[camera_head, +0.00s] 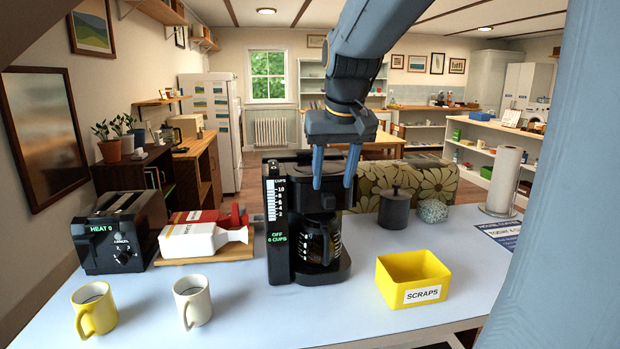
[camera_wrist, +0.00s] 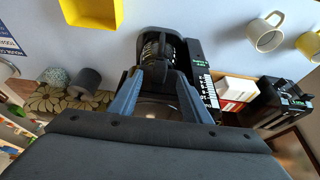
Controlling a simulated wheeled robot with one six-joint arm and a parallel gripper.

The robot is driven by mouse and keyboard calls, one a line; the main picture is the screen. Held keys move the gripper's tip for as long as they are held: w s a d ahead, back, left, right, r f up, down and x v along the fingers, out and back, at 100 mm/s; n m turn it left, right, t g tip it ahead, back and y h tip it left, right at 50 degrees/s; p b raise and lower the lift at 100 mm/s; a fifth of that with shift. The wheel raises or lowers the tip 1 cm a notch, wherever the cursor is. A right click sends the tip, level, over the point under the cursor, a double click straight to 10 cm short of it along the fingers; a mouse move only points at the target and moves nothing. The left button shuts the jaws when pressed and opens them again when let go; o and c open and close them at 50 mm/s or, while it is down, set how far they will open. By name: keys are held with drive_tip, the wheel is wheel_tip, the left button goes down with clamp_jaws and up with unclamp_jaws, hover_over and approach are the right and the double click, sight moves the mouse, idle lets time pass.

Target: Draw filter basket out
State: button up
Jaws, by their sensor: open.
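A black coffee maker (camera_head: 280,240) stands on the pale blue table, its display reading OFF and 0 CUPS. A glass carafe (camera_head: 318,242) sits in its lower front; it also shows in the wrist view (camera_wrist: 157,48). The filter basket (camera_head: 318,201) appears to be the dark part above the carafe; its outline and handle are hard to make out. My gripper (camera_head: 333,186) is open, pointing down, with its two blue fingers at the upper front of the coffee maker. In the wrist view my gripper (camera_wrist: 159,72) has its fingers spread over the machine. I cannot tell whether they touch it.
A yellow SCRAPS bin (camera_head: 412,281) stands to the right, a dark canister (camera_head: 393,209) behind it. A toaster (camera_head: 122,236), a board with cartons (camera_head: 203,238) and two mugs (camera_head: 193,301) are on the left. The table's front middle is clear.

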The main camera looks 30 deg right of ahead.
sight(330, 197)
drive_tip(key=p+x, duration=0.1)
drive_tip(key=x, duration=0.5)
drive_tip(key=shift+f, duration=0.3)
clamp_jaws()
idle(1.5)
